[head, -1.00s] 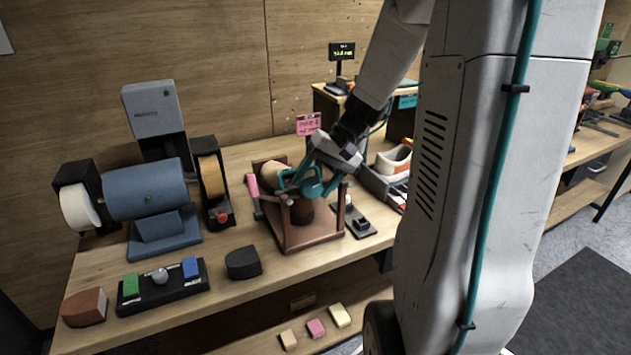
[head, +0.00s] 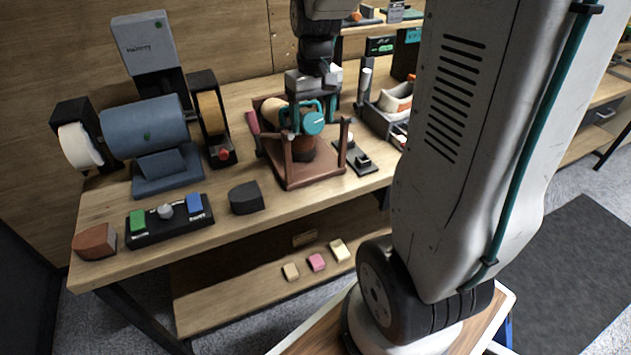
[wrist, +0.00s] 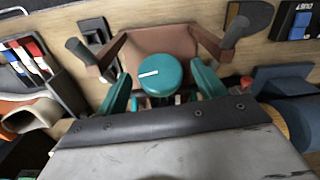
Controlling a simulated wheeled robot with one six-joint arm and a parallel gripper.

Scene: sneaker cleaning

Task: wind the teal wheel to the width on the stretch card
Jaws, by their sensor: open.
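The teal wheel (head: 314,123) sits on the brown wooden stretcher frame (head: 309,180). In the wrist view the wheel (wrist: 161,76) is a round teal cap with a white line lying nearly sideways, tilted slightly up to the right. My gripper (head: 312,107) is above it, pointing down. In the wrist view the teal fingers of my gripper (wrist: 163,84) are open, one on each side of the wheel. Gaps show beside the wheel, and I cannot tell how far the tips reach down. The stretch card is not visible now; my arm covers the spot where a pink card stood.
A blue drum machine (head: 145,127) stands left of the frame. A button box (head: 170,222) and a dark block (head: 245,198) are in front. A tray with an orange-and-white shoe (head: 397,99) is to the right. The front table edge near the frame is clear.

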